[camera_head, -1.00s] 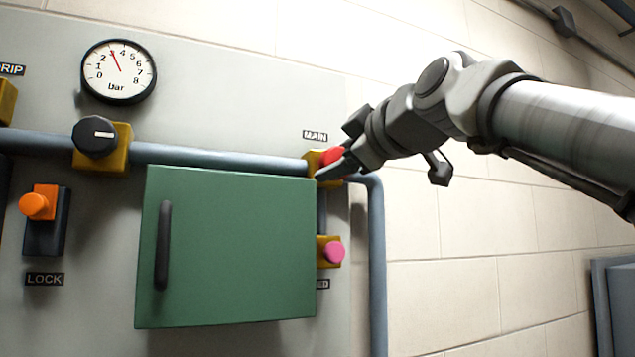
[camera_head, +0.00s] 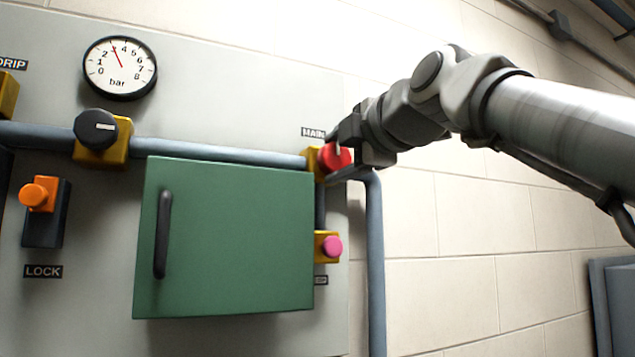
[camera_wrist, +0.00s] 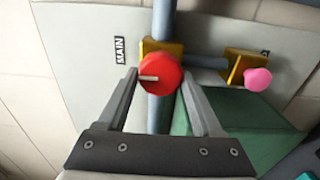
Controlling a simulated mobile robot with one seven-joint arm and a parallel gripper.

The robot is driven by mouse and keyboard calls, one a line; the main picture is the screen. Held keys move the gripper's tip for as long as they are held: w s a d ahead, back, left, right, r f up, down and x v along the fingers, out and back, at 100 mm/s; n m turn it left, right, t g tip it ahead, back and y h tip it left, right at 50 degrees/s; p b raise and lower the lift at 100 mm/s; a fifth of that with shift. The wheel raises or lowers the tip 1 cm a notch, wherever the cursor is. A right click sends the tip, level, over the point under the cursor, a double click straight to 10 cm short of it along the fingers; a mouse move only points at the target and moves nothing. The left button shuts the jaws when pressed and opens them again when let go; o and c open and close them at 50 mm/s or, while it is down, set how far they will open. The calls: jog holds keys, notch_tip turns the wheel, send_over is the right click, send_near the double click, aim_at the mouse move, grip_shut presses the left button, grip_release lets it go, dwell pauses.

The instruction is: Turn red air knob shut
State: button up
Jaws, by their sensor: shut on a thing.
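The red knob (camera_head: 332,158) sits on a yellow block at the right end of the pipe, beside the MAIN label (camera_head: 312,132). In the wrist view the red knob (camera_wrist: 163,70) shows a white mark lying across the line of the pipe. My gripper (camera_head: 338,161) is at the knob, coming from the right. In the wrist view my gripper (camera_wrist: 160,76) has one finger on each side of the knob and is shut on it. In the head view the fingers hide part of the knob.
A green door (camera_head: 225,240) with a dark handle stands below the pipe (camera_head: 215,156). A pink knob (camera_head: 332,246) is under the red one. A black knob (camera_head: 95,130), an orange knob (camera_head: 36,195) and a gauge (camera_head: 120,68) are to the left.

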dwell(0.5)
jog(key=o, duration=1.4)
jog(key=shift+c, duration=0.2)
jog(key=b+v, duration=0.2)
jog(key=v, duration=1.5)
jog(key=shift+s, duration=0.2)
